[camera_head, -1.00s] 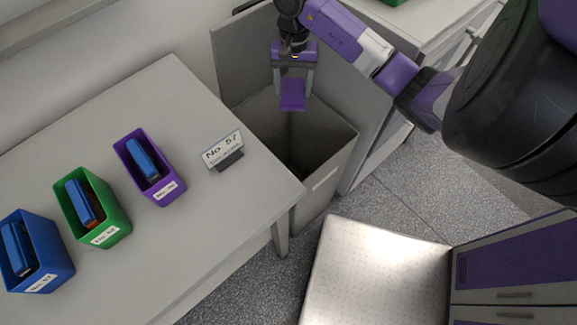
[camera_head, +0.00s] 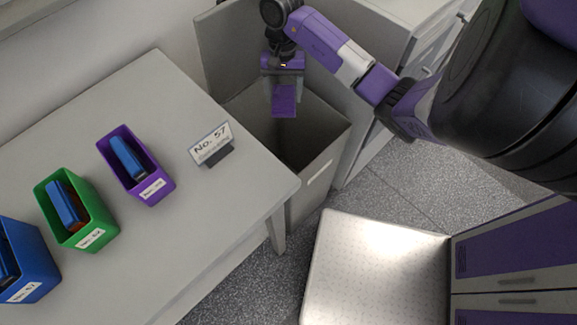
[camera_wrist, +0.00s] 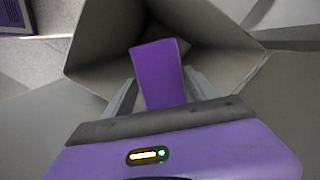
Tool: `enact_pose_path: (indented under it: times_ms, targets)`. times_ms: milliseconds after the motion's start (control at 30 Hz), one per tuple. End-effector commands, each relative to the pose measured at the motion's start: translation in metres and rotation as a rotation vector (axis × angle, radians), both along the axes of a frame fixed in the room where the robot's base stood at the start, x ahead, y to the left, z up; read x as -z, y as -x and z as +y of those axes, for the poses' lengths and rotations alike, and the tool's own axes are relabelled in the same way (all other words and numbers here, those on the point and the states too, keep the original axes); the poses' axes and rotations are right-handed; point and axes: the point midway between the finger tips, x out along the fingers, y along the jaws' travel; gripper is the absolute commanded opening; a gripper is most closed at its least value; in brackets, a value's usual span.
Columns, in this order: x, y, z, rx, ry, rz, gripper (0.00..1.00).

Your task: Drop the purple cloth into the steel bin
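The purple cloth (camera_head: 284,101) hangs as a small flat piece between the fingers of my gripper (camera_head: 284,88). The wrist view also shows the cloth (camera_wrist: 159,75), with a grey finger on each side of it. My gripper (camera_wrist: 161,92) is shut on the cloth and points down. The steel bin (camera_head: 322,160) is a grey, open-topped box on the floor beside the table. The cloth is over the bin's opening, and the wrist view shows the bin's inner walls (camera_wrist: 215,35) around and beneath it. The bin's bottom is dark in the head view.
The grey table (camera_head: 215,215) at left bears a blue bin (camera_head: 35,275), a green bin (camera_head: 92,240), a purple bin (camera_head: 160,188) and a "No. 57" sign (camera_head: 211,144). A tall grey panel (camera_head: 225,50) stands behind the steel bin. A grey cabinet (camera_head: 420,25) is beyond.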

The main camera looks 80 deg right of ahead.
Motion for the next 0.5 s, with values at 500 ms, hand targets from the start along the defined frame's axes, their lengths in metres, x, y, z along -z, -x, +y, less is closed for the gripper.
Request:
enact_pose_path:
  times_ms: [500]
  targets:
    - [-0.0081,0.0001,-0.0024,0.0,0.003,0.0,0.88]
